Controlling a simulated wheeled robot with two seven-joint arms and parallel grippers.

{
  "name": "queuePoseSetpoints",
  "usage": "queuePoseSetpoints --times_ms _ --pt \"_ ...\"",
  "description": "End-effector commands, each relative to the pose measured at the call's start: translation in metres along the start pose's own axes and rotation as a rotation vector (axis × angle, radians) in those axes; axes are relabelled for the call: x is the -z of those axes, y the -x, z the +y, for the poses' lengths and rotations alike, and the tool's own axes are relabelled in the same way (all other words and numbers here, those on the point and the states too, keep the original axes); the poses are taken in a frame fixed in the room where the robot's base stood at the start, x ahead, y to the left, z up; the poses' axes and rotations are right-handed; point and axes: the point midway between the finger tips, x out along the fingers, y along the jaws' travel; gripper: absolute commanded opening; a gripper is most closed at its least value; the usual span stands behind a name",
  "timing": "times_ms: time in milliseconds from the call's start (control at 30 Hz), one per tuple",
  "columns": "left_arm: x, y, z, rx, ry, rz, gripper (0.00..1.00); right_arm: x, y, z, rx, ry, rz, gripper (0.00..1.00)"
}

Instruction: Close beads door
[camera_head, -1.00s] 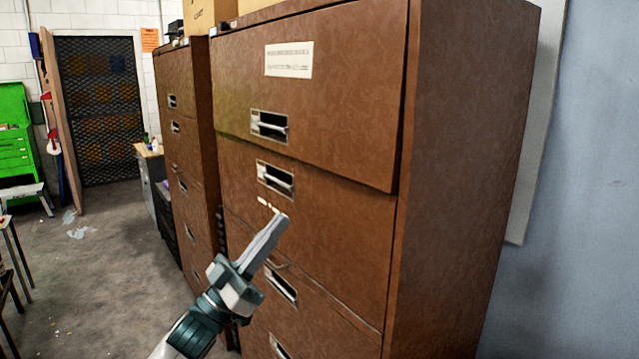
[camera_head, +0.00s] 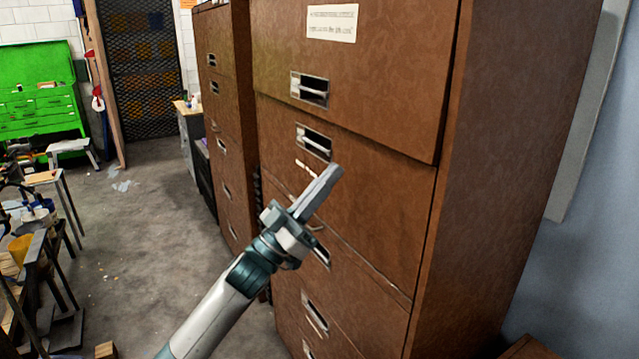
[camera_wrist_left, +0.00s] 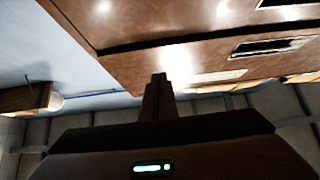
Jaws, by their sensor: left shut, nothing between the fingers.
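A tall brown cabinet (camera_head: 510,130) with stacked fronts stands at centre right. Its upper front (camera_head: 390,75) has a white paper label and a recessed handle, and its lower edge stands out slightly past the front beneath. The second front (camera_head: 385,195) has a recessed handle and small white marks; I cannot read which front is marked beads. My left gripper (camera_head: 335,172) is shut and empty, its fingers pointing up and right before the second front. In the left wrist view the shut fingers (camera_wrist_left: 157,85) lie below a brown panel (camera_wrist_left: 180,35); contact is unclear. My right gripper is not in view.
A second brown cabinet (camera_head: 228,130) stands behind on the left. A green tool chest (camera_head: 40,95) and a cluttered bench (camera_head: 40,240) are at the left. Grey floor (camera_head: 150,240) is open between. A blue-grey wall is at the right.

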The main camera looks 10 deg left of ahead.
Motion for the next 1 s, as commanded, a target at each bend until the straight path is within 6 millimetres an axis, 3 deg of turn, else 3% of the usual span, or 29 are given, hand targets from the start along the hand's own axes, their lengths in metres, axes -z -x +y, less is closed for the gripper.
queuePoseSetpoints --times_ms 33,300,400,700,1000 --pt "0.004 -0.013 0.001 -0.001 0.001 0.002 0.0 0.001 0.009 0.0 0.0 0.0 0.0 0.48" --pt "0.004 -0.062 0.0 0.0 0.002 0.002 0.0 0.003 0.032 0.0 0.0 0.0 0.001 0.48" --pt "-0.009 -0.07 0.0 0.002 0.003 0.001 0.0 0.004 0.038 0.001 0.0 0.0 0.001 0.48" --pt "-0.026 -0.084 0.0 0.0 0.002 0.001 0.0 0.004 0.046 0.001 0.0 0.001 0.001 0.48" --pt "-0.028 -0.084 0.0 0.0 0.0 0.001 0.0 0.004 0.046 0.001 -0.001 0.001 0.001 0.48"
